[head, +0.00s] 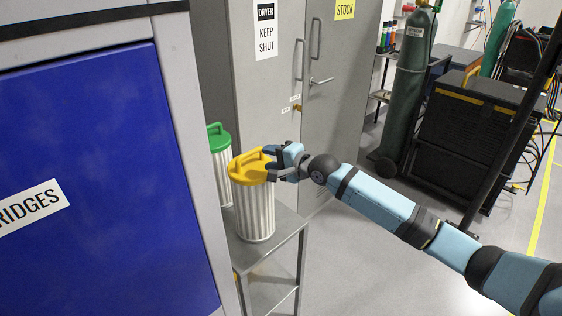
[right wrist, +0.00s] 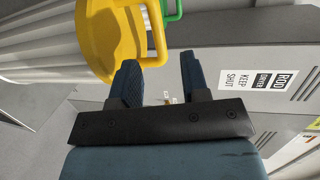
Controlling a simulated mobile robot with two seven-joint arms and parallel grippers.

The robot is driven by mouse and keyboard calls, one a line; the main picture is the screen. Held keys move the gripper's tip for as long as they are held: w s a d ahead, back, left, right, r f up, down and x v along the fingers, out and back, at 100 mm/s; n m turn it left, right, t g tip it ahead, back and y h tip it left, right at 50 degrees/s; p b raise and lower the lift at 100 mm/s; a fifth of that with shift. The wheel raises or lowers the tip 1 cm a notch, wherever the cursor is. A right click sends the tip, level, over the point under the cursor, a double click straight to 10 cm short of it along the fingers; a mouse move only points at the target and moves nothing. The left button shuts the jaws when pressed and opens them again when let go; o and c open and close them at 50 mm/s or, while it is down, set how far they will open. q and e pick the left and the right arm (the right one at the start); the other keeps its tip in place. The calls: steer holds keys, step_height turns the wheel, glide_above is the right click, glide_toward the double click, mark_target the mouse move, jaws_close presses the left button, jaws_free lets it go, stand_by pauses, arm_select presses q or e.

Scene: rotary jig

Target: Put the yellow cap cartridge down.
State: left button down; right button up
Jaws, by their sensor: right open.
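The yellow cap cartridge (head: 254,198) stands upright on a grey shelf stand (head: 276,246) in the head view, with a pleated white body and a yellow handle on its cap. My right gripper (head: 270,163) is at the right side of the cap, by the handle. In the right wrist view the yellow cap (right wrist: 105,38) and its handle lie just beyond the two fingers (right wrist: 162,82). The fingers are apart with nothing between them. My left gripper is not in view.
A green cap cartridge (head: 219,140) stands behind the yellow one. A blue cabinet panel (head: 95,180) fills the left. A grey dryer cabinet (head: 270,100) stands behind the stand. Green gas cylinders (head: 411,85) and a black cart are farther right. Open floor lies right of the stand.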

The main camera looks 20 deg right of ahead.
steer(key=s+a+f+n+g+h, duration=0.1)
steer(key=s+a+f+n, duration=0.1)
steer(key=s+f+n, duration=0.3)
steer(key=s+a+f+n+g+h, duration=0.1)
steer(key=s+a+f+n, duration=0.2)
steer(key=s+f, duration=1.1)
steer(key=s+a+f+n+h, duration=0.2)
steer(key=s+f+n, duration=0.5)
steer(key=s, duration=1.3)
step_height(320, 180, down, 3)
steer(key=shift+a+r+n+g, duration=0.15)
steer(key=shift+a+n+g, duration=0.15)
steer(key=shift+g, duration=0.1)
steer(key=shift+s+r, duration=0.1)
step_height(320, 180, up, 3)
steer(key=p, duration=0.3)
steer(key=shift+d, duration=0.15)
